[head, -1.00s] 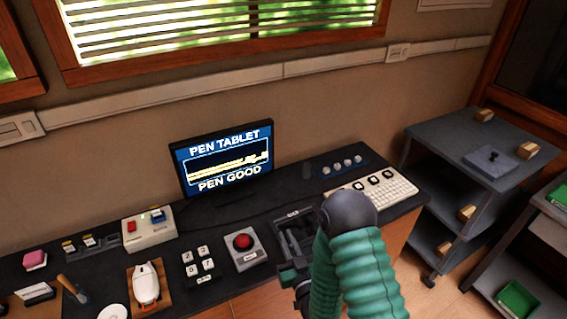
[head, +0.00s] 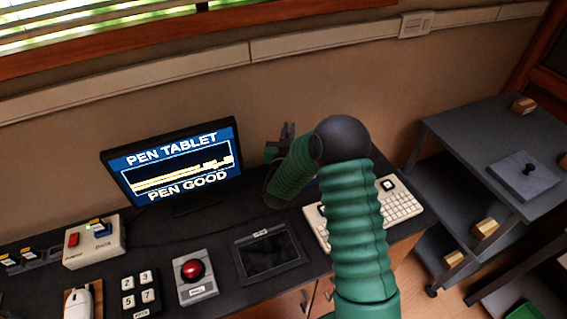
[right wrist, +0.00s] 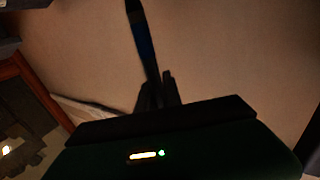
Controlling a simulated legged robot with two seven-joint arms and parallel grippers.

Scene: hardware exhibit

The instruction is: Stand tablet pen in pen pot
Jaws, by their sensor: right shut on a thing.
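The tablet pen (right wrist: 142,40) is a thin dark stick with a bluish middle in the right wrist view. My right gripper (right wrist: 158,92) is shut on it, and the pen sticks out beyond the fingertips. In the head view my right gripper (head: 287,134) is raised over the back of the bench, right of the monitor; the pen cannot be made out there. The drawing tablet (head: 268,258) lies on the bench, dark and bare. I cannot make out the pen pot; my arm hides part of the bench back. My left gripper is not in view.
The monitor (head: 174,162) stands close left of my right gripper. A white keyboard (head: 402,207) lies partly behind my arm. A red button box (head: 194,275), a number keypad (head: 141,292) and a switch box (head: 94,244) are on the left. A grey trolley (head: 470,130) stands at right.

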